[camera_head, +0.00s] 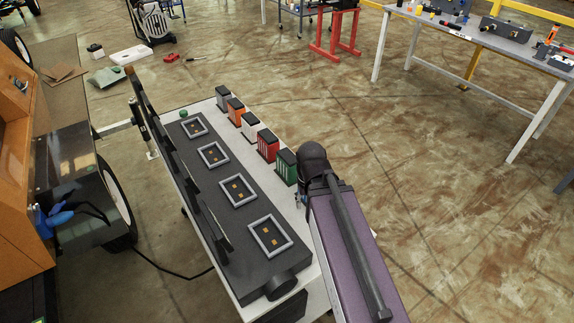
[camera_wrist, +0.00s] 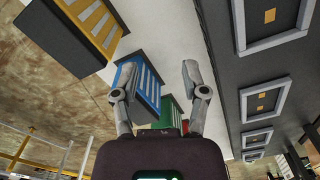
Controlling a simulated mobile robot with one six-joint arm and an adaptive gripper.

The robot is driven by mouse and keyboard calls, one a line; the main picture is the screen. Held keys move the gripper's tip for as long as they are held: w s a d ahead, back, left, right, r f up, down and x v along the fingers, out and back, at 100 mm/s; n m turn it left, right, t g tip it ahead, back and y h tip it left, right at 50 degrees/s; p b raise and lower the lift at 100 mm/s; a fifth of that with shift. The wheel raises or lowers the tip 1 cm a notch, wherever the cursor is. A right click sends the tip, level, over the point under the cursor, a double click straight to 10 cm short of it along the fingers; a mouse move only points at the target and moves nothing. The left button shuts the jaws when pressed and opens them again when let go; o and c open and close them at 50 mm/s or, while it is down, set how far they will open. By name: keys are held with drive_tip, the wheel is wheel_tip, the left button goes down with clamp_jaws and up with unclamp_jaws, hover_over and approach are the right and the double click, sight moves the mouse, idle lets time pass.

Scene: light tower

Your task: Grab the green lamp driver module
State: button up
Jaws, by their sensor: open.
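The green lamp driver module (camera_head: 286,169) stands upright with a black top on the white bench edge in the head view, just left of my dark arm. In the wrist view its green side (camera_wrist: 171,110) shows near the right finger, partly hidden by the blue module and my gripper. My gripper (camera_wrist: 157,67) is open and empty, its two fingers spread. A blue module (camera_wrist: 146,92) shows between the fingers in the picture; I cannot tell how far it is from them. In the head view my arm hides the gripper's fingers.
Red (camera_head: 267,145), white (camera_head: 250,126) and orange (camera_head: 236,111) modules stand in a row beyond the green one. A yellow module (camera_wrist: 92,18) shows in the wrist view. A black panel with framed sockets (camera_head: 239,191) lies left of the row.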

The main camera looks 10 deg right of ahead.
drive_tip(key=o, duration=0.5)
drive_tip(key=shift+w+a, duration=0.1)
drive_tip(key=shift+a, duration=0.05)
drive_tip(key=shift+o, duration=0.5)
drive_tip(key=shift+w+r, duration=0.15)
drive_tip(key=shift+w, duration=0.2)
wheel_tip(320, 180, up, 6)
drive_tip(key=n+p, duration=0.5)
drive_tip(key=p, duration=0.1)
hover_over(288, 156)
drive_tip(key=shift+f, duration=0.25)
drive_tip(key=shift+f, duration=0.1)
wheel_tip(288, 156, down, 8)
drive_tip(key=b, duration=0.8)
drive_tip(key=shift+f+b, duration=0.2)
drive_tip(key=shift+b, duration=0.2)
drive_tip(key=shift+w+f+b, duration=0.15)
drive_tip(key=shift+f+b, duration=2.45)
drive_tip(key=shift+c, duration=0.2)
